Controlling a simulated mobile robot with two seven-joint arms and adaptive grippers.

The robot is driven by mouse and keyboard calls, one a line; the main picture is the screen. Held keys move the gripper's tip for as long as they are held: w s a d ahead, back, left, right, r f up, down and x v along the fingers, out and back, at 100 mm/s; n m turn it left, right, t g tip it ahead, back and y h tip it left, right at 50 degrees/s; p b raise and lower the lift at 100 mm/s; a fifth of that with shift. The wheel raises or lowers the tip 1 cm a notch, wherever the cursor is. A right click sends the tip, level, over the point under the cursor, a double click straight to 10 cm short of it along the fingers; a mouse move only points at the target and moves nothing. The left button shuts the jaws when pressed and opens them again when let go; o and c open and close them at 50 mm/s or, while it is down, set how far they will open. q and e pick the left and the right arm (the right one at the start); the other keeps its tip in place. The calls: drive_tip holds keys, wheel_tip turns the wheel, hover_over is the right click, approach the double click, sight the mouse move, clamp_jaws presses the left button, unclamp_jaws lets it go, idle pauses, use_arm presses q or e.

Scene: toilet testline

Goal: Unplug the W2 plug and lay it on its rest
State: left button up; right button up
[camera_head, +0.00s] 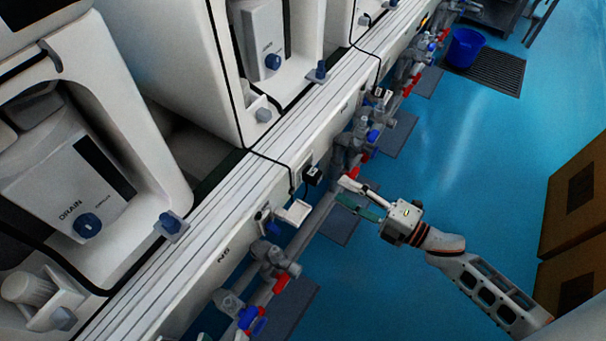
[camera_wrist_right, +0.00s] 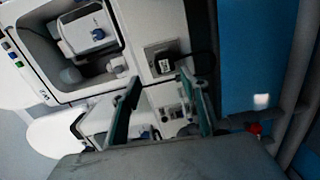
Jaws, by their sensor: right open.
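A black plug with a white label (camera_head: 312,175) sits at the front face of the white rail, with a black cable rising from it; I cannot read its marking. It also shows in the right wrist view (camera_wrist_right: 165,64), beyond my fingertips. A small white ledge (camera_head: 295,212), possibly its rest, juts out just below it and looks empty. My right gripper (camera_head: 350,190) is open and empty, to the right of the plug and apart from it. In the right wrist view its two green-padded fingers (camera_wrist_right: 160,84) stand wide apart. My left gripper is not in view.
Grey pipes and valves with red handles (camera_head: 281,284) and blue handles (camera_head: 373,136) run along the rail. Another similar plug (camera_head: 380,94) sits farther along. White toilet units marked DRAIN (camera_head: 68,190) stand behind. The blue floor (camera_head: 460,180) is open; brown boxes (camera_head: 575,190) stand right.

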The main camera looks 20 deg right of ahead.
sight(320, 181)
drive_tip(key=shift+w+a+f+n, duration=0.1)
drive_tip(key=shift+w+f+n, duration=0.2)
drive_tip(key=shift+f+n, duration=0.3)
drive_tip(key=shift+r, duration=0.15)
drive_tip(key=shift+x, duration=4.35)
drive_tip(key=shift+a, duration=0.2)
drive_tip(key=shift+f+b, duration=0.2)
drive_tip(key=shift+b, duration=0.2)
drive_tip(key=shift+f, duration=0.2)
